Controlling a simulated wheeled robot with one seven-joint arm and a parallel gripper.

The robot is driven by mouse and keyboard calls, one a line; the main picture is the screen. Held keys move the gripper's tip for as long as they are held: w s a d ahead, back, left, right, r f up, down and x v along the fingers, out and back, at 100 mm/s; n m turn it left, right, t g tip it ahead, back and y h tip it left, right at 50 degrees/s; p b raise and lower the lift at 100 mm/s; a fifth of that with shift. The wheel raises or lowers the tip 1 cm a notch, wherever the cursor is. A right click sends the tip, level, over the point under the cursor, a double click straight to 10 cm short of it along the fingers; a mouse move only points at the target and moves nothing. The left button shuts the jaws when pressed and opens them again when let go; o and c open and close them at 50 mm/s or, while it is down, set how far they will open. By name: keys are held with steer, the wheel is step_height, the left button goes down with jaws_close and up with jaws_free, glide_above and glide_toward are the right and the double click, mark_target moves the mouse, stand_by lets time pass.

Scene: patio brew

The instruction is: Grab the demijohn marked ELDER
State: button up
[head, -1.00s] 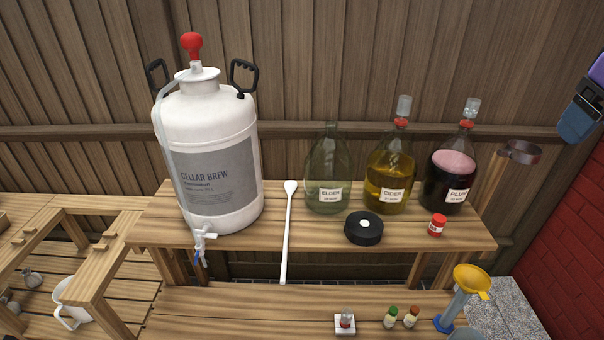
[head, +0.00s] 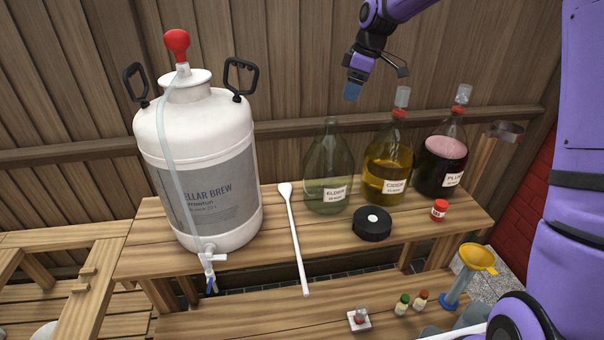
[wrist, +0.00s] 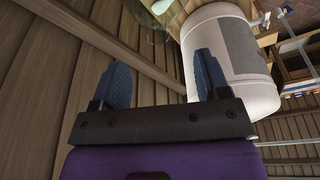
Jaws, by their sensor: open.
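The demijohn marked ELDER (head: 327,172) is a clear greenish glass bottle that looks empty. It stands upright on the upper wooden shelf in the head view, left of the amber CIDER demijohn (head: 387,158) and the dark PLUM demijohn (head: 442,160). My gripper (head: 352,92) hangs above and behind the bottles' tops, up and right of the ELDER neck, apart from it. In the wrist view its two blue fingers (wrist: 160,82) are spread with nothing between them. Part of a greenish glass bottle (wrist: 150,45) shows faintly at the top of the wrist view.
A large white CELLAR BREW barrel (head: 205,165) stands left of the demijohns; it shows beside my right finger in the wrist view (wrist: 228,60). The fence (head: 290,60) is close behind.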

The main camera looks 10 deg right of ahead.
mark_target(331, 123)
steer(key=shift+n, duration=0.3)
steer(key=shift+w+a+r+x, duration=0.1)
steer(key=shift+w+a+x, duration=0.25)
steer(key=shift+x, duration=1.8)
steer(key=shift+w+a+r+x, duration=0.1)
steer(key=shift+w+a+x, duration=0.2)
steer(key=shift+x, duration=1.85)
steer(key=shift+w+a+r+x, duration=0.1)
steer(key=shift+w+a+x, duration=0.2)
steer(key=shift+x, duration=1.8)
steer(key=shift+d+y, duration=0.1)
steer(key=shift+y, duration=0.2)
jaws_close()
steer(key=shift+w+r, duration=0.1)
